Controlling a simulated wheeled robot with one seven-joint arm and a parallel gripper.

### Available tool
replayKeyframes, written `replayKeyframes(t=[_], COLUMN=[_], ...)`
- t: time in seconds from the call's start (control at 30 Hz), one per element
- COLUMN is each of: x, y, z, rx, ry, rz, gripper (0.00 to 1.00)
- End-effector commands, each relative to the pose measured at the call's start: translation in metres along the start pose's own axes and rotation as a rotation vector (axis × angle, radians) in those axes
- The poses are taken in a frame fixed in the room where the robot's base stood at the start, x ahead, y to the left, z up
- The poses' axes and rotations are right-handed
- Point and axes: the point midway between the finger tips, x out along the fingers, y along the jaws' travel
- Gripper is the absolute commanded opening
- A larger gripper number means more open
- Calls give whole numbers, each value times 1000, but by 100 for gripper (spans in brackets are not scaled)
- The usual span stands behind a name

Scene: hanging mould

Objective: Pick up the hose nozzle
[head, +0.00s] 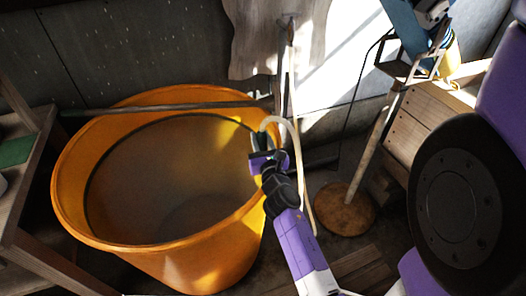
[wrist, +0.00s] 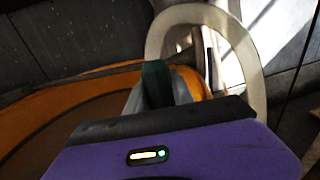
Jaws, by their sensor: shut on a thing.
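The hose nozzle (head: 259,141) is a dark green piece at the right rim of the orange tub, with a pale hose (head: 287,122) looping up and over beside it. My gripper (head: 262,148) is shut on the nozzle. In the wrist view the green nozzle (wrist: 156,84) stands upright between the grey fingers of my gripper (wrist: 160,88). The pale hose (wrist: 236,45) arches above and to the right there. The nozzle's lower part is hidden behind my purple gripper body.
The large orange tub (head: 70,215) stands to the left, with a wooden stick (head: 165,108) across its back rim. A round wooden disc (head: 345,208) with a pole lies to the right. A wooden crate (head: 425,118) stands at right; a wooden bench (head: 28,205) is at far left.

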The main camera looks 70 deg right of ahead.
Motion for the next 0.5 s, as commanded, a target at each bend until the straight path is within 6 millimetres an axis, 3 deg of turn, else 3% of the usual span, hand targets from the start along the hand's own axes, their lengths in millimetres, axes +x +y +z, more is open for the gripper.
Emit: replayKeyframes(t=[0.27,0.5], x=[0,0], y=[0,1], z=[3,22], rx=[0,0], ry=[-1,-2], rz=[0,2], gripper=[0,0])
